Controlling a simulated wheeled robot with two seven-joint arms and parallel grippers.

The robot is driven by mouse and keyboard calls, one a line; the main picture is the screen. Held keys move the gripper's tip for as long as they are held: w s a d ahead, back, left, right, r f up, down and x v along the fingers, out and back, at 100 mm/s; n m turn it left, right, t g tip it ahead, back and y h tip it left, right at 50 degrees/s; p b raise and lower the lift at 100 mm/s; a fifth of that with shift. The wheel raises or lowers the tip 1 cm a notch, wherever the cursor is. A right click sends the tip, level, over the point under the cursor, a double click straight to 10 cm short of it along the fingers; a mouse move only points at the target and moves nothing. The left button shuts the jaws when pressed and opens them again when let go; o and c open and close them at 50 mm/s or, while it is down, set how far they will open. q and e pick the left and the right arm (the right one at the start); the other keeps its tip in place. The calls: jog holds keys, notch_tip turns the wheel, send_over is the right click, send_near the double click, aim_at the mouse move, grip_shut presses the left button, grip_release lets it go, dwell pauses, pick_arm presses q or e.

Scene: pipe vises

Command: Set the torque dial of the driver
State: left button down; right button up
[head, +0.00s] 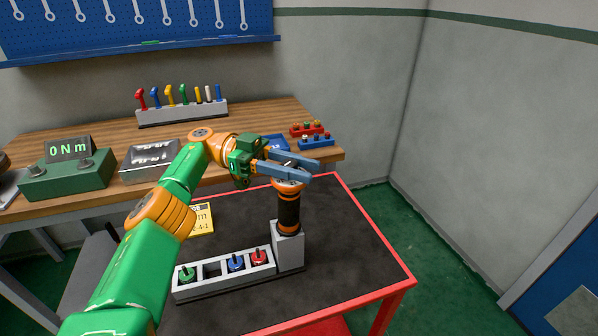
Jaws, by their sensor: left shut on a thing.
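The driver (289,211) stands upright in a grey block holder (288,249) on the dark-topped cart. It has a black grip with orange bands. My left gripper (303,167) is at the driver's top, its two blue-grey fingers shut around the top part. The fingers hide most of that top part, and I cannot read any dial marks. A yellow card (201,219) with dark print lies on the cart, partly hidden behind my left arm. My right gripper is out of view.
Behind stands a wooden bench (282,113) with a green box reading "0 Nm" (67,176). The cart's right side is clear, with a red rim (372,230).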

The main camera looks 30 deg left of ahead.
pick_arm(q)
jog(key=shift+f, duration=0.15)
jog(key=c, duration=0.7)
grip_release()
jog(key=shift+o, duration=0.8)
